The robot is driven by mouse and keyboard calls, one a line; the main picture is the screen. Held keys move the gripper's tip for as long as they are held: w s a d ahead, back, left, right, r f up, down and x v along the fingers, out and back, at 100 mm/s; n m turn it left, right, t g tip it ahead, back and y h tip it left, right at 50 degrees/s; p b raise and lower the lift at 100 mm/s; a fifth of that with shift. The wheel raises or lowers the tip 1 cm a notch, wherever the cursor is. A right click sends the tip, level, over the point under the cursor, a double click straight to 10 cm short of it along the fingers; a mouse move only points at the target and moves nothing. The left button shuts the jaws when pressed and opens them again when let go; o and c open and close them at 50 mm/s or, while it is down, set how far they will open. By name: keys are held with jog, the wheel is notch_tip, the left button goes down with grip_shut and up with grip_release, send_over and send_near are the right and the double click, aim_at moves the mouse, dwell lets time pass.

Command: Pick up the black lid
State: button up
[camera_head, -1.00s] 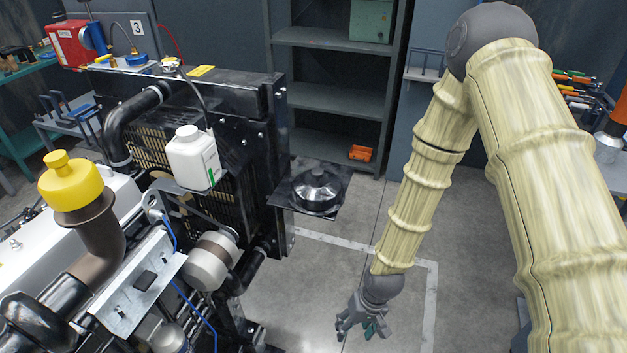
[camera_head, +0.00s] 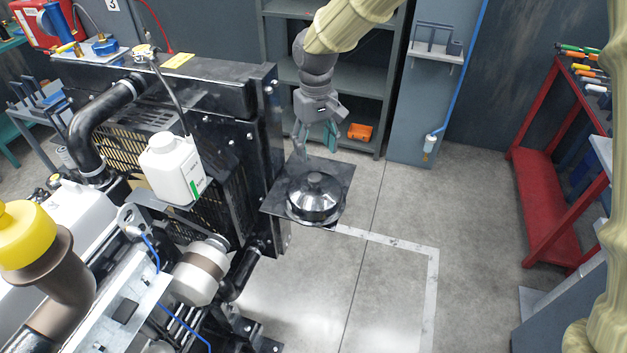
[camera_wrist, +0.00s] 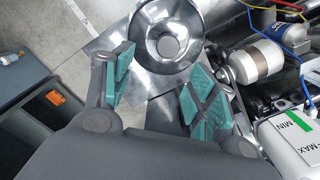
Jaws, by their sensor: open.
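The black lid (camera_head: 316,197) is round and shiny with a raised knob in its middle. It sits on a flat dark plate (camera_head: 275,205) beside the engine's radiator. My gripper (camera_head: 316,140) is above and just behind the lid in the head view, with its fingers pointing down. In the wrist view the gripper (camera_wrist: 160,100) shows two spread fingers with green pads and nothing between them. The lid (camera_wrist: 168,22) also shows in the wrist view, at the top beyond the fingertips. I see no contact between the fingers and the lid.
The engine with its black radiator (camera_head: 235,150) and white bottle (camera_head: 172,168) stands to the left. Shelves (camera_head: 345,95) with an orange bin (camera_head: 360,132) are behind. A red rack (camera_head: 550,200) stands at right. The floor (camera_head: 390,220) right of the plate is clear.

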aim_at(315, 177)
jog(key=shift+s+a+f+p, duration=0.25)
jog(key=shift+s+f+p, duration=0.25)
jog(key=shift+s+f, duration=0.6)
jog(key=shift+a+f, duration=0.15)
jog(key=shift+f, duration=0.2)
jog(key=shift+w+f, duration=0.7)
jog(key=shift+f, duration=0.2)
jog(key=shift+f+p, duration=0.2)
jog(key=shift+p, duration=0.15)
jog(key=shift+s+d+f+p, duration=0.2)
jog(key=shift+s+p, duration=0.05)
jog(key=shift+p, duration=0.1)
jog(key=shift+s+d+f+p, duration=0.15)
jog(key=shift+f+p, duration=0.3)
jog(key=shift+f, duration=0.55)
jog(key=shift+s+f+p, duration=0.1)
jog(key=shift+f+p, duration=0.3)
jog(key=shift+f, duration=0.6)
grip_shut()
